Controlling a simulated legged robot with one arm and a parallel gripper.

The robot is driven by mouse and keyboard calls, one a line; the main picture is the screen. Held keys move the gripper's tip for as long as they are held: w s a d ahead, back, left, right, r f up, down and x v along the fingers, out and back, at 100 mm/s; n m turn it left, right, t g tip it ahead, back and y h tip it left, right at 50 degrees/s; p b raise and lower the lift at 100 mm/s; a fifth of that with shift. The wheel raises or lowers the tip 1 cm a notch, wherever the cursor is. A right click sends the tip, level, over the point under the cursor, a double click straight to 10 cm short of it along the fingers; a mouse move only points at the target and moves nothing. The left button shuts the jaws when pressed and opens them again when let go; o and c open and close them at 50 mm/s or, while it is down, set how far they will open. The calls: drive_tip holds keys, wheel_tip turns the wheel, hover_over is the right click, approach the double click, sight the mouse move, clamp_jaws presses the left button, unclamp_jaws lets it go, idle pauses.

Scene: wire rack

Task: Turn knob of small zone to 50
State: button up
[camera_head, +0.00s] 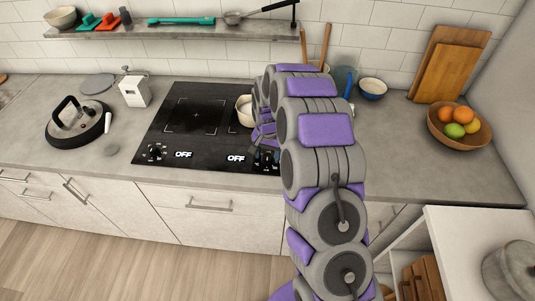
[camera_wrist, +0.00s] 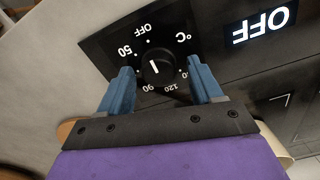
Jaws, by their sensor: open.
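In the wrist view a round black knob (camera_wrist: 160,68) sits on a dark panel marked "50", "90", "120" and "°C", seen upside down. Its white line points to the picture's top, slightly left, away from the "50" mark (camera_wrist: 127,51). My gripper (camera_wrist: 158,76) is open, with one blue finger on each side of the knob; contact cannot be told. A display (camera_wrist: 263,22) beside it reads "OFF".
A light pot (camera_head: 244,108) stands on the cooktop's right side, partly behind my arm. A fruit bowl (camera_head: 458,127) is at the right. The counter front left of my arm is clear.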

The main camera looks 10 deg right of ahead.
drive_tip(key=shift+c, duration=0.4)
drive_tip(key=c, duration=1)
drive_tip(key=shift+r+n+p, duration=0.1)
drive_tip(key=shift+n+p, duration=0.25)
drive_tip(key=shift+n, duration=0.05)
drive_tip(key=n+p, duration=0.2)
drive_tip(key=n, duration=0.1)
drive_tip(key=shift+w+n, duration=0.1)
drive_tip(key=shift+n, duration=0.2)
drive_tip(key=n+p, duration=0.1)
drive_tip(key=n, duration=0.3)
drive_tip(key=shift+a+p, duration=0.1)
drive_tip(key=shift+p, duration=0.2)
drive_tip(key=shift+n, duration=0.3)
drive_tip(key=o, duration=1.1)
